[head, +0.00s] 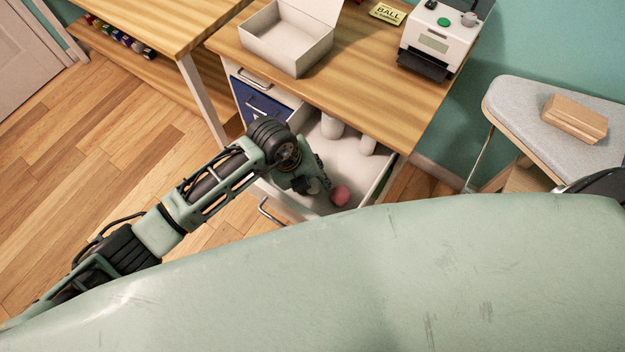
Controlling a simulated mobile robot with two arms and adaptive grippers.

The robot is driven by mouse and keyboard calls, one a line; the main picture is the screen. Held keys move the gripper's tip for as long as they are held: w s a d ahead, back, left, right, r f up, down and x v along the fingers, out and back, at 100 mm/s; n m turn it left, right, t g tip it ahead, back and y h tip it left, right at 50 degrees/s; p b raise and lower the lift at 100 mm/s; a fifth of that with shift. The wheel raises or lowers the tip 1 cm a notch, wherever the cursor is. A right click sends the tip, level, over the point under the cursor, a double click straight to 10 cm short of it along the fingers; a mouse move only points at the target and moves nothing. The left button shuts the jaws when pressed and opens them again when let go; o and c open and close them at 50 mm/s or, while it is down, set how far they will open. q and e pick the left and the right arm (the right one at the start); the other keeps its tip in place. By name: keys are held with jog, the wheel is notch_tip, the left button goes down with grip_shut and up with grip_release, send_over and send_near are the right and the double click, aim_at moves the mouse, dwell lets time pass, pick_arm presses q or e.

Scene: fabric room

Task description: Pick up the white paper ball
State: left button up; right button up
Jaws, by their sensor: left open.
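My left gripper (318,184) reaches down into the open white drawer (388,180) under the wooden table. It is open, and its fingers are partly hidden by its own wrist. A small pinkish-red round thing (341,195) lies in the drawer just right of the fingers; I cannot tell whether they touch it. Two white rounded shapes, one larger (332,127) and one smaller (368,145), stand at the back of the drawer. I cannot make out for certain a white paper ball. My right gripper does not show.
On the wooden table (375,85) stand an open white box (286,45), a yellow card reading "BALL" (388,13) and a white printer-like machine (438,38). A blue drawer front (262,106) is left of the open drawer. An ironing board (510,105) with a wooden block (575,118) is at right.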

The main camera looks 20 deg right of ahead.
pick_arm(q)
jog(key=shift+c, duration=0.2)
jog(key=c, duration=0.3)
jog(key=shift+c, duration=0.4)
jog(key=shift+r, duration=0.15)
